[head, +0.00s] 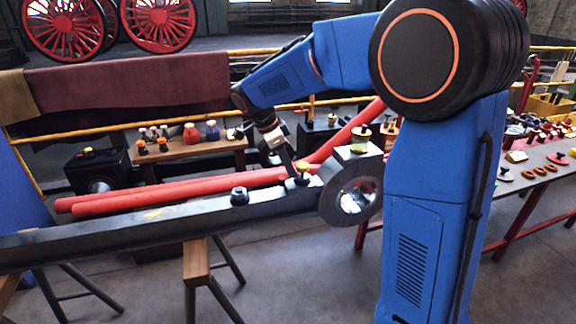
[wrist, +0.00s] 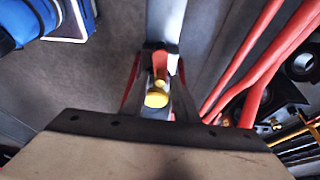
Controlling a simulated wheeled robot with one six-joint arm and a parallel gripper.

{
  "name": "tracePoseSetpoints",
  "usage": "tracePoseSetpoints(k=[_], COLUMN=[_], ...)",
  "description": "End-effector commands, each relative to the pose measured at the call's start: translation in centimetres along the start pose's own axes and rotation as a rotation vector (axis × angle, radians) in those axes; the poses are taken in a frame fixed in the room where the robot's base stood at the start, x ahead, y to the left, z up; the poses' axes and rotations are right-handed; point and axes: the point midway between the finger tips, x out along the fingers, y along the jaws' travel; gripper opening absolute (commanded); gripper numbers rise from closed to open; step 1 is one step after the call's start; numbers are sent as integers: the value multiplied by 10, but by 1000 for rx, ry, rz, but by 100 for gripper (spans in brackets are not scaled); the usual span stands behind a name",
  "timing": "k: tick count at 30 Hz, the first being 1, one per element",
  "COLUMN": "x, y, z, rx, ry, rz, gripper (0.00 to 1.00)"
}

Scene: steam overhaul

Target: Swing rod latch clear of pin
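A long dark steel rod (head: 150,225) lies across trestles, with a bright round eye (head: 357,196) at its right end. A yellow-topped knob (head: 302,167) stands near that end, and a dark nut-like fitting (head: 239,195) sits further left. My gripper (head: 297,178) reaches down to the rod beside the knob. In the wrist view, a yellow cap (wrist: 156,99) with a small brass piece shows between the fingers of my gripper (wrist: 160,50). I cannot tell whether the fingers touch it. I cannot make out the latch and the pin apart.
Red pipes (head: 180,195) run behind the rod. A wooden bench (head: 190,155) with small bottles stands behind them. A trestle (head: 196,262) stands below the rod. A table with several parts (head: 530,185) is at the right. The floor in front is clear.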

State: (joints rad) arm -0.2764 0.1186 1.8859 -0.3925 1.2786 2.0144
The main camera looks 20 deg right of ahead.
Motion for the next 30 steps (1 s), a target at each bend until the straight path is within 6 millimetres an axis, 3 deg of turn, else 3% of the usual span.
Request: tracePoseSetpoints(k=[1,3,10,20,30], x=[0,0,-1,-1,-1], y=[0,0,0,-5,-5], z=[0,0,0,2,2], rx=[0,0,-30,-224,-238], ry=[0,0,0,-1,-1], rz=[0,0,-13,-93,-99], gripper=[13,0,0,0,0])
